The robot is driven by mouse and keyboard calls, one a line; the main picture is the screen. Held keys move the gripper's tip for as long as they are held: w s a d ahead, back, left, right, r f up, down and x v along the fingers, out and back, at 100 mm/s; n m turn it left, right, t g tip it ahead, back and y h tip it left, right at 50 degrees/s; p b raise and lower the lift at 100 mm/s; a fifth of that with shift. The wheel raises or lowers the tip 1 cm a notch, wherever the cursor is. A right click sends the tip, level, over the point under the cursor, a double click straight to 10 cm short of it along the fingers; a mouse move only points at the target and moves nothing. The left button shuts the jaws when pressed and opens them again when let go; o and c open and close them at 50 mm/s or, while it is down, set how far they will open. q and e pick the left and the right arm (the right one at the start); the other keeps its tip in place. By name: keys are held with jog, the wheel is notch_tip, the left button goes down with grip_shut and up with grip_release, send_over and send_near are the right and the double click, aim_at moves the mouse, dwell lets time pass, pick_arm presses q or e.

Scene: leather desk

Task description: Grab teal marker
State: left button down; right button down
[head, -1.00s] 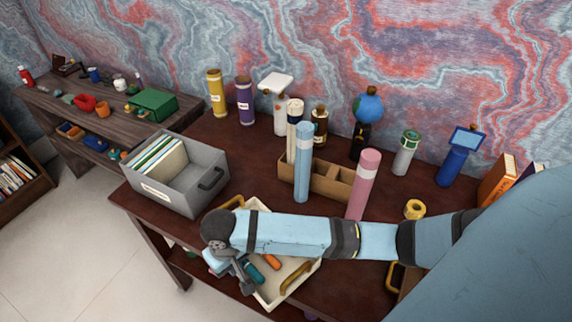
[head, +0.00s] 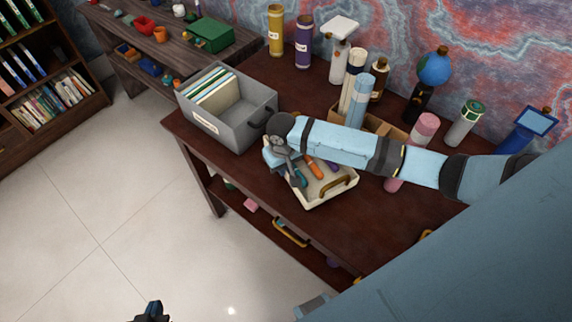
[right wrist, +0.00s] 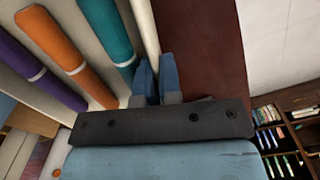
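The teal marker (head: 301,178) lies in the cream tray (head: 347,195), by the tray's left side. It is partly hidden by my right gripper (head: 287,170) in the head view. In the right wrist view, the teal marker (right wrist: 107,32) lies left of my right gripper's blue fingers (right wrist: 158,80). These fingers are close together by the tray's side wall, apart from the marker. Whether they pinch the wall is unclear. Only a dark part of my left gripper (head: 152,312) shows at the bottom edge of the head view, over the floor.
An orange marker (right wrist: 62,50) and a purple marker (right wrist: 30,70) lie in the tray. A grey file bin (head: 250,125) stands left of it. Tall tubes, a wooden box and bottles stand behind. The desk's front edge is close to the tray.

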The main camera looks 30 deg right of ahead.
jog(key=shift+w+d, duration=0.9)
jog(key=shift+a+f, duration=0.1)
jog(key=shift+f, duration=1.65)
jog(key=c, duration=1.7)
grip_release()
jog(key=shift+f, duration=0.15)
jog(key=shift+c, duration=0.2)
jog(key=o, duration=0.4)
jog(key=shift+o, duration=0.2)
